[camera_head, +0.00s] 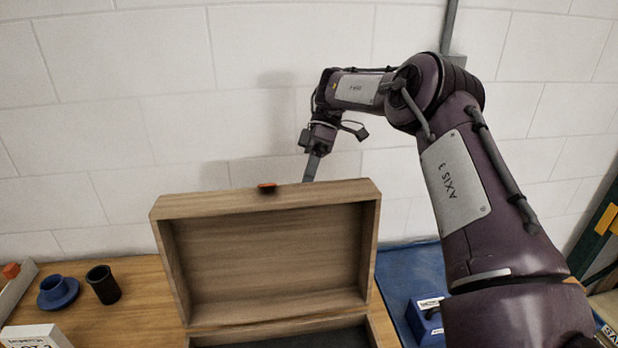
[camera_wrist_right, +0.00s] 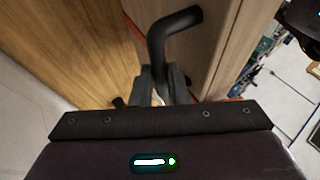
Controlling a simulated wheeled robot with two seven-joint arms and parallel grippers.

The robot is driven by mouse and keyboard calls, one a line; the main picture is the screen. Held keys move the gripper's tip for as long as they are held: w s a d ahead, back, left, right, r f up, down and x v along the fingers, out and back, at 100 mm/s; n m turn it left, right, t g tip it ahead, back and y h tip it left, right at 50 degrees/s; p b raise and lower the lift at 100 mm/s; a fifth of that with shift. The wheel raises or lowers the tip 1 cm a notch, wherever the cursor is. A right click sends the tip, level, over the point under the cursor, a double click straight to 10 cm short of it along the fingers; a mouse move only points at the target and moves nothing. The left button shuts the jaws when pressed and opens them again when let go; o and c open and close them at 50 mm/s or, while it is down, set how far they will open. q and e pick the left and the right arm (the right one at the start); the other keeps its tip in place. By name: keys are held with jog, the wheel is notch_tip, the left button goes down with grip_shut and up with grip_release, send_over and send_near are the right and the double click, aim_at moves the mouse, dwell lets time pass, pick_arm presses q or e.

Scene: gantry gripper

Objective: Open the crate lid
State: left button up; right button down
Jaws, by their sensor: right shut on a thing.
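The wooden crate (camera_head: 205,333) stands on the table, and only its upper edge and dark inside show at the bottom of the head view. Its lid (camera_head: 262,252) is raised to about upright, with its hollow inner side facing me. My right gripper (camera_head: 311,172) is at the lid's raised edge, partly hidden behind it. In the right wrist view my right gripper (camera_wrist_right: 163,85) is shut on a dark bent handle (camera_wrist_right: 172,27) beside the wood of the lid (camera_wrist_right: 215,45). My left gripper is not in view.
A black cup (camera_head: 103,285) and a blue flanged part (camera_head: 57,292) stand left of the crate. A white box (camera_head: 35,337) is at the lower left. A blue mat (camera_head: 408,268) with a blue box (camera_head: 426,320) lies to the right. A block wall (camera_head: 130,150) rises behind.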

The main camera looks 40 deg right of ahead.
jog(key=shift+s+f, duration=0.2)
jog(key=shift+f, duration=0.3)
jog(key=c, duration=1.4)
grip_release()
jog(key=shift+r, duration=0.2)
